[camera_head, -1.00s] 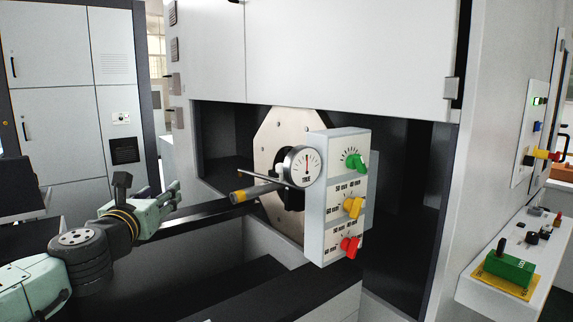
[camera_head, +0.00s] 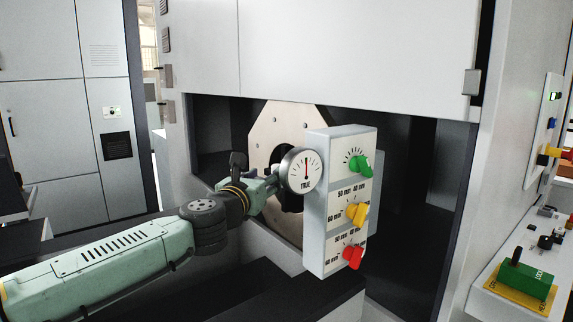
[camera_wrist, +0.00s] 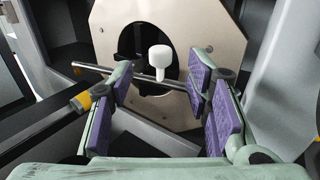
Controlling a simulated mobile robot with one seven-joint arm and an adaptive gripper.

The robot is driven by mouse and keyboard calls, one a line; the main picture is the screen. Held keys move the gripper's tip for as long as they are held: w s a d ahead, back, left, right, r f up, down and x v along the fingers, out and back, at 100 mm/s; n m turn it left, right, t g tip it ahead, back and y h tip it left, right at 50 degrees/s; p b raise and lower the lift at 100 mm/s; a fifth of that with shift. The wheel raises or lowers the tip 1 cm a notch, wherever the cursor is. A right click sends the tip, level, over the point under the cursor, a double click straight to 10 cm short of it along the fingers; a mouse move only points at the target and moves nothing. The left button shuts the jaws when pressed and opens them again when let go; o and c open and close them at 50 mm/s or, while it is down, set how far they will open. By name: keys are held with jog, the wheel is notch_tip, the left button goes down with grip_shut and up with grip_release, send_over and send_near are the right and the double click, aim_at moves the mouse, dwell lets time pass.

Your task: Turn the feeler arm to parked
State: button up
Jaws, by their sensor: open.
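A thin grey rod (camera_wrist: 145,80) crosses the wrist view in front of the pale octagonal plate (camera_wrist: 205,30). A white knob on a short stem (camera_wrist: 159,58) stands near its middle. A thicker dark bar with a yellow band (camera_wrist: 82,101) runs in from the lower left. I cannot tell for certain which of these is the feeler arm. My gripper (camera_wrist: 160,86) is open, with its purple-padded fingers either side of the knob and a stretch of the rod. In the head view my gripper (camera_head: 266,190) is left of the dial marked TRUE (camera_head: 301,171) and hides the rod and bar.
A grey box (camera_head: 342,134) with green (camera_head: 360,166), yellow (camera_head: 356,213) and red (camera_head: 352,257) knobs stands just right of the dial. The machine's opening surrounds the plate (camera_head: 290,119). A shelf with a green block (camera_head: 525,281) is at the right.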

aim_at(277, 166)
jog(key=p+x, duration=0.2)
jog(key=x, duration=0.5)
jog(key=shift+w+d, duration=0.1)
jog(key=shift+w, duration=0.1)
jog(key=shift+w+d+f, duration=0.1)
jog(key=shift+w+d, duration=0.1)
jog(key=shift+w, duration=0.4)
jog(key=shift+c, duration=0.5)
grip_shut()
